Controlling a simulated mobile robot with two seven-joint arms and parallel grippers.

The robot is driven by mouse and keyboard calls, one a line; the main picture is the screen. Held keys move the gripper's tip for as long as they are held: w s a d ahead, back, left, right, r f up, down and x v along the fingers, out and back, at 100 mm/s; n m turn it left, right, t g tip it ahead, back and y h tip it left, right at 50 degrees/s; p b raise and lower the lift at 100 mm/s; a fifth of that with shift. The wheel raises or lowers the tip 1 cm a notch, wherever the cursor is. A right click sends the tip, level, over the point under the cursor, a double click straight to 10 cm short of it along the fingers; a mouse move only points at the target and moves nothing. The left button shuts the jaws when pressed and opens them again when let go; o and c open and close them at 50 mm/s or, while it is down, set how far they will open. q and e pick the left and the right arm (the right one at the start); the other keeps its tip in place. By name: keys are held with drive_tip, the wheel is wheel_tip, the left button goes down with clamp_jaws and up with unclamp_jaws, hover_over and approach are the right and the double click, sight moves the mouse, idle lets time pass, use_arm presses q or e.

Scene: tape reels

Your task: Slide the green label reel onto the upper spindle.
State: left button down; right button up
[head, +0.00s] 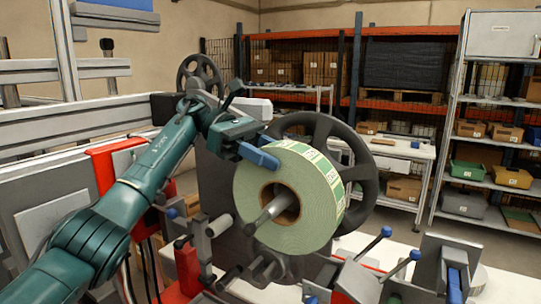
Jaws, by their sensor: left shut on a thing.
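The green label reel (320,205) is upright, a thick pale green roll with a brown core and green-and-white labels on its rim. My left gripper (260,156), with blue fingers, is shut on the reel at its upper left edge. A grey metal spindle (265,213) shows in the core's hole, and its tip sticks out in front of the reel's face, so the reel appears to be around it. I take this for the upper spindle. A dark spoked flange (366,180) stands behind the reel. How far back the reel sits is hidden. My right gripper is not in view.
Shorter grey rollers (220,225) stick out left of and below the reel. Blue-knobbed levers (385,232) stand at the lower right. A second dark wheel (200,72) is at the back left. Shelves with boxes (480,130) and a white table (400,148) are behind.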

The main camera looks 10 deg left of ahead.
use_arm(q)
drive_tip(key=shift+w+d+r, duration=0.1)
drive_tip(key=shift+w+d, duration=0.25)
drive_tip(key=shift+w, duration=0.4)
drive_tip(key=shift+w+d+r, duration=0.1)
drive_tip(key=shift+w+d, duration=0.2)
drive_tip(key=shift+w, duration=0.45)
drive_tip(key=c, duration=0.9)
unclamp_jaws()
drive_tip(key=shift+s, duration=0.1)
drive_tip(key=shift+c, duration=0.2)
drive_tip(key=shift+o, duration=1)
drive_tip(key=shift+f, duration=0.15)
